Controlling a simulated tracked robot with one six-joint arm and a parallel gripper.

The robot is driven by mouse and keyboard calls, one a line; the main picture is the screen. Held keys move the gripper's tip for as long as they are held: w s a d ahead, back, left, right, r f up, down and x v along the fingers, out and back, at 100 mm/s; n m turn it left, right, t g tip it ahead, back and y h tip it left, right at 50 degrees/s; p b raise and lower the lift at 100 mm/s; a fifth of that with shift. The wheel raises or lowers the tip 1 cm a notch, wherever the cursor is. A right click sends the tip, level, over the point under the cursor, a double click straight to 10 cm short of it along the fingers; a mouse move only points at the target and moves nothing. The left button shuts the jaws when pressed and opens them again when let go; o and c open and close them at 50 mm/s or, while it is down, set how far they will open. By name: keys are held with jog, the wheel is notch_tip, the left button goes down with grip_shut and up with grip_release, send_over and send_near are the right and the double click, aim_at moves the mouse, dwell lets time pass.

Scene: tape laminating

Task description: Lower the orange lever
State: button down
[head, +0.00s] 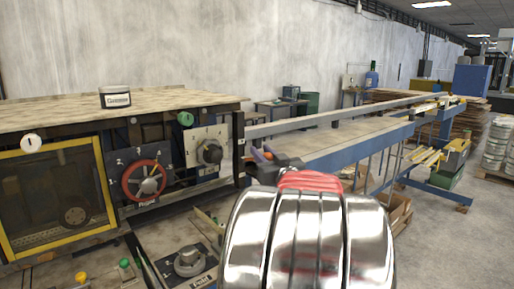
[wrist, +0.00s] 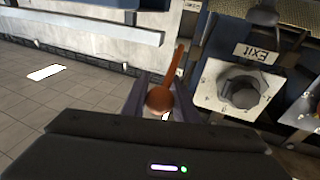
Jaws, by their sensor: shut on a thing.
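The orange lever (wrist: 175,70) rises between the two fingers of my gripper (wrist: 161,92) in the wrist view, with its round knob toward the camera. The fingers stand on either side of the knob and hold it. In the head view, only a small orange bit of the lever (head: 268,149) shows beside my gripper (head: 262,156), near the right end of the machine front. My silver arm and the red band hide much of the area below.
A dial plate (wrist: 238,92) with an EXIT label is right of the lever in the wrist view. The machine has a red handwheel (head: 144,181) and a yellow-framed window (head: 52,197). A long blue-edged conveyor (head: 345,153) extends right. Open floor shows at far right.

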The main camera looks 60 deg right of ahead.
jog(key=f, duration=0.1)
jog(key=s+f, duration=0.1)
jog(key=shift+s+a+f, duration=0.1)
jog(key=shift+s+f, duration=0.1)
jog(key=shift+f, duration=0.15)
jog(key=shift+s+f, duration=0.1)
jog(key=shift+f, duration=0.05)
dwell(0.9)
jog(key=c, duration=1.8)
grip_release()
jog(key=o, duration=0.4)
jog(key=shift+c, duration=0.2)
jog(key=shift+r, duration=0.2)
jog(key=shift+s+a, duration=0.35)
jog(key=shift+s, duration=0.1)
jog(key=v, duration=1.2)
jog(key=shift+s+f, duration=0.25)
